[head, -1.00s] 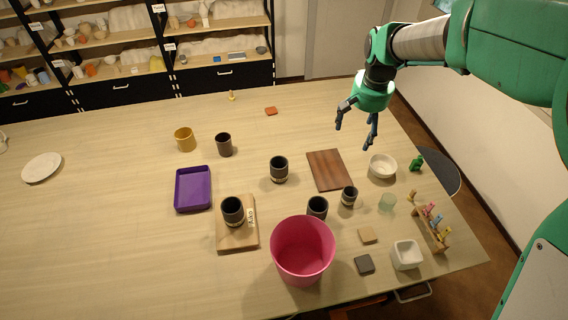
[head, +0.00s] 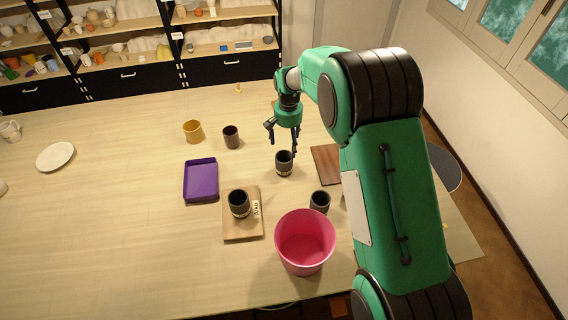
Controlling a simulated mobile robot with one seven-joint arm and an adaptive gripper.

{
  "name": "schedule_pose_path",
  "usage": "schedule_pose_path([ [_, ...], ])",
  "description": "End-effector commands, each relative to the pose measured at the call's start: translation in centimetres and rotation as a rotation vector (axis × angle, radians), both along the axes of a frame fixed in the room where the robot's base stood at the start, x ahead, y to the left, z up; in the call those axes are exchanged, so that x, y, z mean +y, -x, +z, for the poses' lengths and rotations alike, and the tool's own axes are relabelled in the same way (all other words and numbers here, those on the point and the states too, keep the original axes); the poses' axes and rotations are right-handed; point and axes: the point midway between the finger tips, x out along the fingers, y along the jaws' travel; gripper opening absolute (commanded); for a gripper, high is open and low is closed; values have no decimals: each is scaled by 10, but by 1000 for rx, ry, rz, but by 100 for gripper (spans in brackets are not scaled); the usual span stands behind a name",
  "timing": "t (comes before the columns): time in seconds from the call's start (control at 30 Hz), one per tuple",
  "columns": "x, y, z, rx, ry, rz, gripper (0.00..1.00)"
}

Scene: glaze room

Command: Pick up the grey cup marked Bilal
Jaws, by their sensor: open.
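Several dark grey cups stand on the table, and I cannot read a Bilal mark on any of them. One grey cup (head: 284,164) with a pale band stands mid-table. My gripper (head: 282,146) is open and empty, pointing down just above and behind this cup, one finger overlapping its right rim in the picture. Another grey cup (head: 239,204) stands on a wooden board (head: 243,231) lettered "Aiko". A third grey cup (head: 320,201) is partly hidden behind the pink bucket (head: 304,262). A smaller grey cup seen earlier is hidden by my arm.
A purple tray (head: 201,183), a mustard mug (head: 193,131) and a dark brown cup (head: 231,138) stand left of my gripper. A brown board (head: 326,166) lies to the right, partly covered by my arm. A white plate (head: 56,157) is far left, with clear table between.

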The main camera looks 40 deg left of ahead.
Motion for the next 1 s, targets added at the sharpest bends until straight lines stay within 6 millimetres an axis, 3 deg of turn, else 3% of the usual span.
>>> schedule_pose_path([
  [0.2, 11, 5, -11, 5, 4, 7, 81],
  [0.67, 10, 6, -19, 6, 6, 7, 81],
  [1.0, 10, 6, -63, 7, 8, 7, 81],
])
